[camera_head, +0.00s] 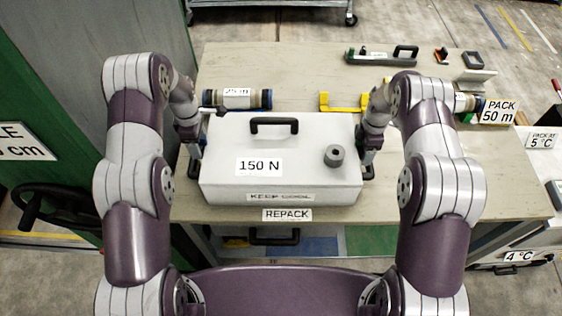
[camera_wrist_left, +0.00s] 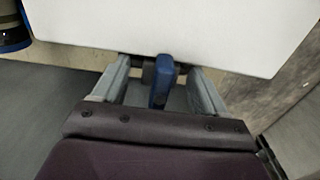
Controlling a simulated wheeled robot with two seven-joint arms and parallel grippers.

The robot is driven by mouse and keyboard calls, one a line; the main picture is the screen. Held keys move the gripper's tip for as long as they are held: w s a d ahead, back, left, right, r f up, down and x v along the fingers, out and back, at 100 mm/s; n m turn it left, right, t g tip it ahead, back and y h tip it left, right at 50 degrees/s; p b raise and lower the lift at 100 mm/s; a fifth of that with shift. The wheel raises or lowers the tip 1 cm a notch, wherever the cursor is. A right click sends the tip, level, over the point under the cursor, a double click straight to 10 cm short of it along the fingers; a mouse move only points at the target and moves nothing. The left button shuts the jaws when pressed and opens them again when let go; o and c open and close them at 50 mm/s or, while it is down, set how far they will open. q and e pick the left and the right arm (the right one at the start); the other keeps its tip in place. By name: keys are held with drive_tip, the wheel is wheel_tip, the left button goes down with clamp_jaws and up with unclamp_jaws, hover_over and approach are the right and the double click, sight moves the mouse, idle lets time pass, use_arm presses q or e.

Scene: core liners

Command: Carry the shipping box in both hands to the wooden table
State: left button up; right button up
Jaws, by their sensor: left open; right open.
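The white shipping box (camera_head: 282,175) sits on a pale wood-topped bench (camera_head: 300,62), near its front edge. It carries a "150 N" label, a dark top handle and a grey round knob. My left gripper (camera_head: 195,152) is at the box's left side. In the left wrist view the open fingers of the left gripper (camera_wrist_left: 160,84) stand on either side of a dark blue side handle (camera_wrist_left: 162,80), below the white box (camera_wrist_left: 180,30). My right gripper (camera_head: 368,158) is open at the box's right side, beside a dark side handle (camera_head: 368,173); its fingertips are partly hidden.
A labelled core tube (camera_head: 236,98) lies behind the box at left. A yellow bracket (camera_head: 345,103) and a dark green handled tool (camera_head: 380,57) lie further back. A green cabinet (camera_head: 75,100) borders the left.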

use_arm(q)
drive_tip(key=shift+c, duration=0.3)
use_arm(e)
drive_tip(key=shift+c, duration=0.3)
